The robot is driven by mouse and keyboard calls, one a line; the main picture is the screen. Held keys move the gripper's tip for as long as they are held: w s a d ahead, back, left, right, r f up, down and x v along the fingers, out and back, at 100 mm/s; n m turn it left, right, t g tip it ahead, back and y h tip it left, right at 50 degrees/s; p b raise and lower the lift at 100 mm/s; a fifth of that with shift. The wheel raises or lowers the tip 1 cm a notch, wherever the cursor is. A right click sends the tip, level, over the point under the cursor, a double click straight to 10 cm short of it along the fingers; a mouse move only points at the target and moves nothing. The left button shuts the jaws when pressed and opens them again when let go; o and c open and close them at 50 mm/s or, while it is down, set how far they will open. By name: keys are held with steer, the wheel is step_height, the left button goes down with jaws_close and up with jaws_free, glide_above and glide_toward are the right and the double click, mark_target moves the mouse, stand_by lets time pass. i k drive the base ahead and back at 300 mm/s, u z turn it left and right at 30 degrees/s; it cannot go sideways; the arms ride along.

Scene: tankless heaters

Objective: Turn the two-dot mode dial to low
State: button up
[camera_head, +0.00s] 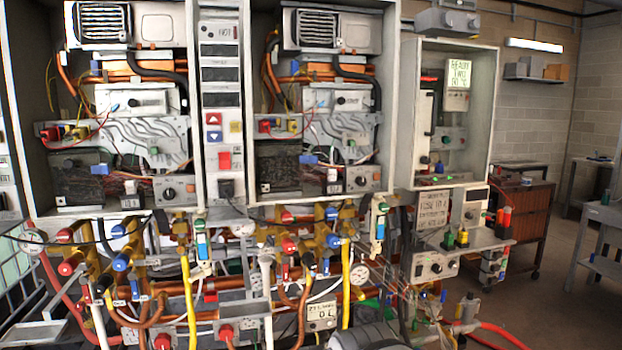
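Three dark round dials on grey plates could be mode dials. One dial (169,192) is at the lower right of the left open heater. A second dial (361,181) is at the lower right of the middle heater. A third dial (436,267) is on the grey box under the right cabinet. Dot marks and pointer settings are too small to read, so I cannot tell which dial is the two-dot one. My gripper cannot be made out in this view.
Colored valves, copper pipes and yellow hoses crowd the space below the heaters. A control column (224,110) with red and blue buttons stands between the two heaters. A brown cabinet (523,215) and a grey table (603,217) stand right. Floor (555,310) at lower right is clear.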

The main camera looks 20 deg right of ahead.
mark_target(360, 181)
steer(key=u, duration=1.95)
steer(key=k, duration=1.1)
steer(key=z, duration=1.9)
steer(key=i, duration=1.15)
steer(key=z, duration=0.05)
